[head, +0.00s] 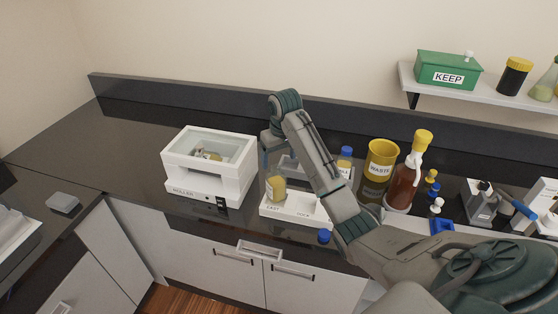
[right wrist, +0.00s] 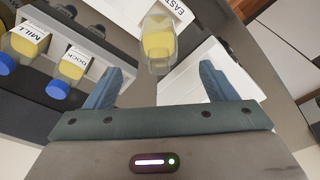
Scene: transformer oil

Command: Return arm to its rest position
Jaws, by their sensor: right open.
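My right arm reaches in from the right in the head view. Its gripper (head: 266,157) hangs above the left end of a white labelled rack (head: 293,206), partly hidden by its wrist. In the right wrist view the blue fingers (right wrist: 160,85) are spread apart with nothing held. A clear vial with yellow oil (right wrist: 158,45) stands just beyond the fingertips, by the EAST label; it also shows in the head view (head: 276,188). My left gripper is not in view.
A white roller box (head: 188,190) stands left of the rack. Blue-capped vials marked MILL (right wrist: 28,42) and DOCK (right wrist: 70,67) are nearby. A yellow WASTE bin (head: 380,160) and a brown bottle (head: 403,187) stand to the right.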

